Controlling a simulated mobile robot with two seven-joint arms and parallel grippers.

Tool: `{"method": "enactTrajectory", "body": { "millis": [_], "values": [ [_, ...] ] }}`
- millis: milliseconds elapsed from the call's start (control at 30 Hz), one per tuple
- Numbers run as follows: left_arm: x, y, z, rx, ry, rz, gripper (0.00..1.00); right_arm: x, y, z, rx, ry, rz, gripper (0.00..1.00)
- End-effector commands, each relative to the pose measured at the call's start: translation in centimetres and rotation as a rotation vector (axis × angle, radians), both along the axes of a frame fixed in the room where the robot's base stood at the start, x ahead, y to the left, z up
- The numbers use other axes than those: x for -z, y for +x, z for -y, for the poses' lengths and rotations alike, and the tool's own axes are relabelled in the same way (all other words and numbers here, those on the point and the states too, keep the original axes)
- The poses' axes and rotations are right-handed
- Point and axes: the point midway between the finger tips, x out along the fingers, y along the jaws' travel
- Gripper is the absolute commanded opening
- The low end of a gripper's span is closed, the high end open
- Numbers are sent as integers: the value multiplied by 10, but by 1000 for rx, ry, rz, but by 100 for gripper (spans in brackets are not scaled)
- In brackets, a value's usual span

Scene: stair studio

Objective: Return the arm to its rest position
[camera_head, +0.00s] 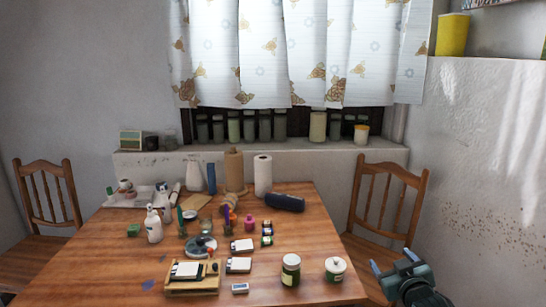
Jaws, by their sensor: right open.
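My right gripper (392,262) is at the lower right of the head view, beside the right edge of the wooden table (105,262). Its two blue-grey fingertips are spread apart, with nothing between them. It is in front of the right wooden chair (388,210) and to the right of a white lidded jar (336,269). My left gripper does not show.
The table holds a dark green jar (290,270), a wooden tray (192,291), a white pump bottle (153,226), a paper towel roll (263,176) and a dark cylinder (285,202). Another chair (47,194) stands left. The table's front left is mostly clear.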

Motion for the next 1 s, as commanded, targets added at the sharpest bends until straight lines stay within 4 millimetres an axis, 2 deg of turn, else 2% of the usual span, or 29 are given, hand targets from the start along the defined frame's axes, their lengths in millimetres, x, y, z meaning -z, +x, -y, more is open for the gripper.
{"method": "enactTrajectory", "body": {
  "millis": [33,100,167,300,400,533,600,700,1000],
  "values": [
    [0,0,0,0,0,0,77,25,-21,-15,-22,13,-38,74],
    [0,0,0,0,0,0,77,55,-51,-34,-52,32,-84,74],
    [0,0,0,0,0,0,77,80,-82,-52,-77,53,-127,74],
    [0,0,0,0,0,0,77,128,-167,-94,-131,121,-238,74],
    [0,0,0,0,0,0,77,148,-226,-119,-155,174,-310,74],
    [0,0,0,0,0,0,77,157,-286,-141,-170,234,-382,74],
    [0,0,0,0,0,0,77,158,-307,-148,-172,258,-408,74],
    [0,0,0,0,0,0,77,158,-326,-154,-174,278,-431,74],
    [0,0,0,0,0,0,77,158,-331,-156,-174,285,-437,74]
  ]
}}
